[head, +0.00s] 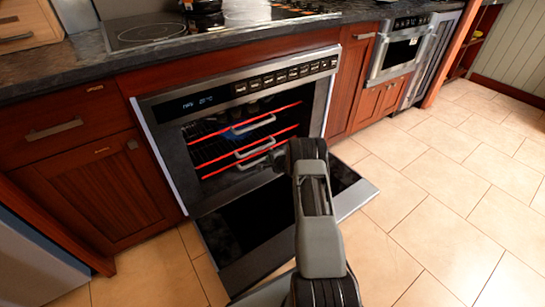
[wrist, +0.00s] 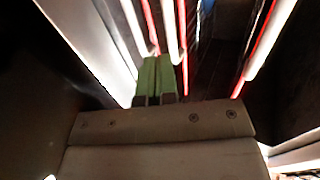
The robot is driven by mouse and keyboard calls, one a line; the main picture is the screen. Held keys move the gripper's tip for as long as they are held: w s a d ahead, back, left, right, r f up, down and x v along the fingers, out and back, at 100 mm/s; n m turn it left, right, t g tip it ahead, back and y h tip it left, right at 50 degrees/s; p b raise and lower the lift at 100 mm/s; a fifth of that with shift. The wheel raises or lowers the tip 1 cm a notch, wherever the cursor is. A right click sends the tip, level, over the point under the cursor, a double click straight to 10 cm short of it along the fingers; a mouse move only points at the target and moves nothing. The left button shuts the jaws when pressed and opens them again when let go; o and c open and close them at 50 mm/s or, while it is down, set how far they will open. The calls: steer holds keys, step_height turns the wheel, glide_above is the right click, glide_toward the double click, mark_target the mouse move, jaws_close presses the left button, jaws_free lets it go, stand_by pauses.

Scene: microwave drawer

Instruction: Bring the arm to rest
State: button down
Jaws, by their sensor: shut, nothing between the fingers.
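My gripper (wrist: 157,62) shows in the wrist view as two green fingers side by side, closed together with nothing between them. They point toward pale bars and red strips of the oven racks. In the head view my arm reaches over the lowered oven door (head: 240,232) to the mouth of the open oven (head: 165,122). The fingers are hidden behind my arm's wrist there. I cannot tell whether they touch a rack.
Inside the oven are racks with red front edges (head: 222,160) and pale handles. A built-in appliance (head: 398,52) is further right. Wooden cabinets (head: 80,190) and a dark counter (head: 70,65) with a cooktop (head: 150,33) flank the oven. The tiled floor (head: 450,190) at right is clear.

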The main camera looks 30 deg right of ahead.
steer(key=s+a+r+n+g+h+p, duration=0.1)
steer(key=s+a+r+n+p, duration=0.15)
steer(key=r+p, duration=0.7)
steer(key=s+a+r+n+g+h+p, duration=0.1)
steer(key=s+a+r+n+p, duration=0.15)
steer(key=r, duration=1.45)
steer(key=s+a+r+n+g+h+p, duration=0.1)
steer(key=s+a+r+h+p, duration=0.3)
steer(key=r, duration=0.9)
steer(key=s+a+r+n+g+y+p, duration=0.2)
steer(key=s+a+r+n+y+p, duration=0.15)
steer(key=s+r+p, duration=0.85)
steer(key=s+a+r+n+g+p, duration=0.1)
steer(key=s+a+r+n+p, duration=0.1)
steer(key=s+a+r, duration=0.1)
steer(key=s+a+r+n+g+y+p, duration=0.1)
steer(key=s+a+r+n+p, duration=0.1)
steer(key=s+r, duration=0.3)
steer(key=s+a+r+n+g+p, duration=0.1)
steer(key=s+a+r+n, duration=0.2)
steer(key=s, duration=0.6)
steer(key=shift+a+r+g+p, duration=0.4)
steer(key=shift+s+n+y, duration=0.25)
